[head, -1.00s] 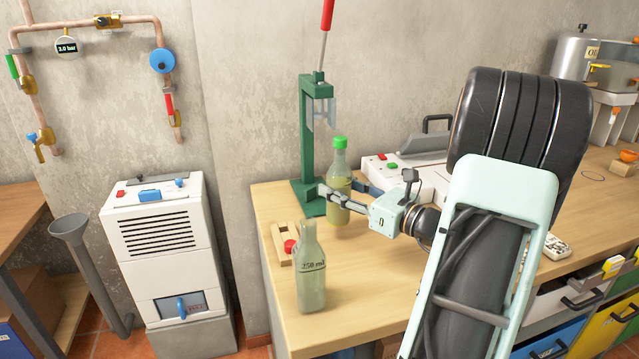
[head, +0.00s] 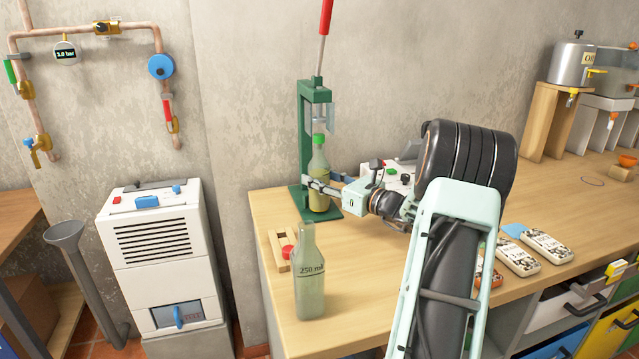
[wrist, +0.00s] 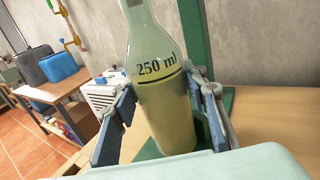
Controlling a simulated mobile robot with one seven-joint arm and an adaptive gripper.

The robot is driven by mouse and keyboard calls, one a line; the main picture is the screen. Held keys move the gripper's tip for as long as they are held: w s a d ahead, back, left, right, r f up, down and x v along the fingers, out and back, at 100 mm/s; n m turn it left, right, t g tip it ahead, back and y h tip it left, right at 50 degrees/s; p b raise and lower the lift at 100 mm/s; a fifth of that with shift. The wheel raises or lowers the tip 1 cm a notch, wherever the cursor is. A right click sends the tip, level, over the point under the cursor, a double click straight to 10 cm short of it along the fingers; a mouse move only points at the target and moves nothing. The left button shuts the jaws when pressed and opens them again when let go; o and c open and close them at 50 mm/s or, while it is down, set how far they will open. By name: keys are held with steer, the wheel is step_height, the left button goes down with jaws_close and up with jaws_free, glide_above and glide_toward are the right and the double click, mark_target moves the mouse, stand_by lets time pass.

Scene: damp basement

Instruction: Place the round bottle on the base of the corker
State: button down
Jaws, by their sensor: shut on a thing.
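The round bottle (head: 319,184), with a green cap and yellowish liquid, stands upright in my gripper (head: 322,188). My gripper is shut on its body, one finger on each side, as the wrist view shows; there the bottle (wrist: 160,95) reads "250 ml". The green corker (head: 304,140) stands against the wall, its red-handled lever raised. The bottle is in front of its post, beneath its head and over the green base (head: 333,214). I cannot tell whether the bottle's bottom touches the base.
A second, pale "250 ml" bottle (head: 309,285) stands near the table's front left corner. Beside it is a small wooden piece with a red knob (head: 287,251). A white machine (head: 400,180) sits behind my arm. Labelled packs (head: 545,247) lie to the right.

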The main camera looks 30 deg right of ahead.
steer(key=shift+f, duration=0.25)
steer(key=shift+f, duration=0.2)
steer(key=c, duration=1.2)
jaws_free()
steer(key=shift+o, duration=0.2)
steer(key=shift+r, duration=0.15)
steer(key=p+v, duration=0.1)
steer(key=v, duration=1.1)
